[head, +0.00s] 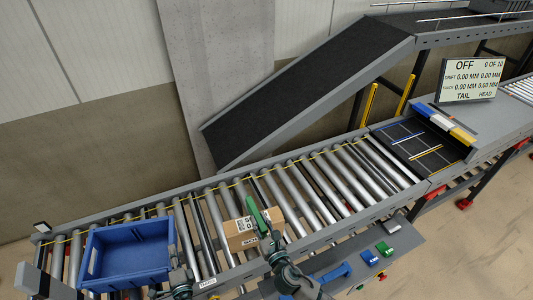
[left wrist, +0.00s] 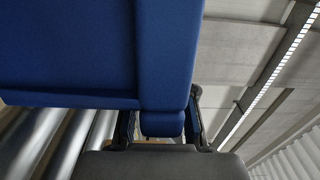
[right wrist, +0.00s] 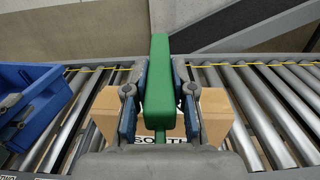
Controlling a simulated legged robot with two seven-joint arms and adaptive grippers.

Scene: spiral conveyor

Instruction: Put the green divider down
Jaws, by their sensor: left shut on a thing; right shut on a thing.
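The green divider (head: 257,214) is held upright, slightly tilted in the head view, over the rollers in front of a cardboard box. My right gripper (head: 270,243) is shut on it; in the right wrist view the divider (right wrist: 160,85) stands between both fingers. The cardboard box (right wrist: 215,115) is behind and below it; I cannot tell whether they touch. My left gripper (head: 181,276) is shut on the right wall of the blue tote (head: 128,232), near its front corner. The tote's blue wall (left wrist: 165,60) fills much of the left wrist view.
The roller conveyor (head: 330,190) runs to the right toward a black belt section (head: 410,150) with coloured blocks. A front shelf (head: 350,262) holds small blue and green pieces. A dark ramp (head: 310,90) rises behind. Rollers right of the box are clear.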

